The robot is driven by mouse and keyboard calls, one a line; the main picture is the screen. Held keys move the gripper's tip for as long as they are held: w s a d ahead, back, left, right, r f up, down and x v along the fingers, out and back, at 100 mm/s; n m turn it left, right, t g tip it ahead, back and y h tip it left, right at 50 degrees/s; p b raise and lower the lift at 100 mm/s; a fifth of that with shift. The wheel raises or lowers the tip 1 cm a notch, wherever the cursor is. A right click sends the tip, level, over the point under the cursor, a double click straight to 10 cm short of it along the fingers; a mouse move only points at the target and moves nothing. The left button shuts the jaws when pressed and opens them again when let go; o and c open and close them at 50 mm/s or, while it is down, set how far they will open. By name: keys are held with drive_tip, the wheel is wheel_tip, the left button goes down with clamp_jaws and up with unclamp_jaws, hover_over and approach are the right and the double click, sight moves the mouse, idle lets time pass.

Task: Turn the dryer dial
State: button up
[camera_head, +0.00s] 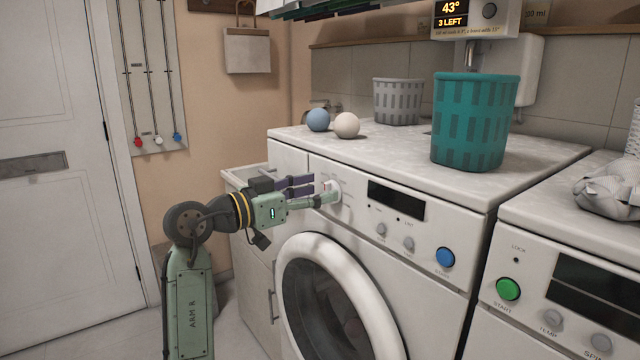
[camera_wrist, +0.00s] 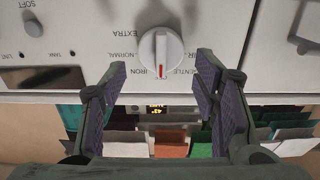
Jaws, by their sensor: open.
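The dryer (camera_head: 345,245) is the white machine in the middle with a round door. Its dial (camera_head: 333,186) is at the left of its control panel. In the wrist view the dial (camera_wrist: 160,54) is white with a red mark pointing down in the picture, with printed words such as EXTRA, NORMAL, IRON and GENTLE around it. My gripper (camera_head: 322,189) is at the panel in front of the dial.
Two smaller knobs (camera_head: 394,236) and a blue button (camera_head: 445,257) are farther right on the panel. A teal basket (camera_head: 472,120), a grey basket (camera_head: 397,101) and two balls (camera_head: 332,122) stand on top. A second machine (camera_head: 560,232) is at the right.

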drive_tip(key=shift+x, duration=0.8)
drive_tip(key=shift+c, duration=0.4)
drive_tip(key=c, duration=1)
drive_tip(key=shift+w+a+f+n+p, duration=0.15)
drive_tip(key=shift+n+p, duration=1)
drive_tip(key=shift+n, duration=0.8)
drive_tip(key=shift+w+a+r+n+p, duration=0.1)
drive_tip(key=shift+w+n+p, duration=0.1)
drive_tip(key=shift+n+p, duration=1.35)
drive_tip(key=shift+f+n+b, duration=0.1)
drive_tip(key=shift+n+b, duration=0.3)
drive_tip(key=shift+n, duration=0.1)
